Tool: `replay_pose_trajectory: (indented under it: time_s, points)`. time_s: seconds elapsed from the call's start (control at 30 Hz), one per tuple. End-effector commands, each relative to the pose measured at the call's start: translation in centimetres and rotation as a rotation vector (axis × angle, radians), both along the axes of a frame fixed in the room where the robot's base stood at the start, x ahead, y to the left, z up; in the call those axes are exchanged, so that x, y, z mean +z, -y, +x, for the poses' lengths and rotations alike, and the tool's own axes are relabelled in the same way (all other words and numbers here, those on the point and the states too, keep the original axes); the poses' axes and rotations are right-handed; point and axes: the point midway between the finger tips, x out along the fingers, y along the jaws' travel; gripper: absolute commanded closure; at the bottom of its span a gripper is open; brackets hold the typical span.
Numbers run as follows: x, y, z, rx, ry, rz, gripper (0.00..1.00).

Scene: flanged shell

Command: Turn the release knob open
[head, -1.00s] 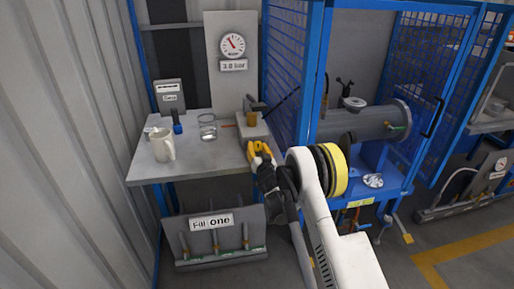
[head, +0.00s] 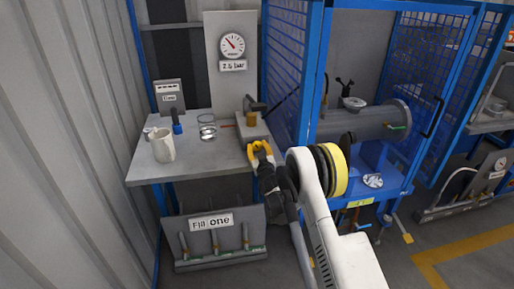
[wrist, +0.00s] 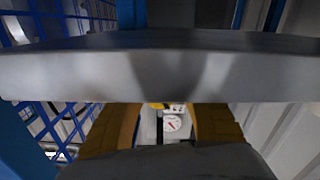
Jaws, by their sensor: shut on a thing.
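My gripper (head: 260,149), with yellow fingers, is at the front right edge of the grey bench (head: 205,168). In the wrist view its two fingers (wrist: 163,118) stand on either side of a narrow gap below a wide grey metal bar. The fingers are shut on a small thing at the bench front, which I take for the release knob. The knob is hidden by the fingers and its turn angle cannot be seen. A round pressure gauge (head: 232,45) with a red needle stands on the panel behind; the plate below it reads about 2.6 bar.
A white jug (head: 163,145), a clear glass (head: 207,127) and a block with a brass part and lever (head: 252,124) stand on the bench. A blue mesh cage (head: 290,70) rises close on the right. A "Fill one" panel (head: 215,235) is below.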

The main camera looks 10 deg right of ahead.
Motion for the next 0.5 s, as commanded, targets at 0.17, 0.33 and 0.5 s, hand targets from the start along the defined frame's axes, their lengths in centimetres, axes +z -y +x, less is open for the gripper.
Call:
replay_pose_trajectory:
  time_s: [0.17,0.33,0.5]
  points:
    - [0.05,0.02,0.03,0.000,0.001,-0.051,0.93]
    - [0.06,0.03,0.03,0.000,0.001,-0.069,0.94]
    - [0.05,0.02,0.03,0.000,0.001,-0.070,0.94]
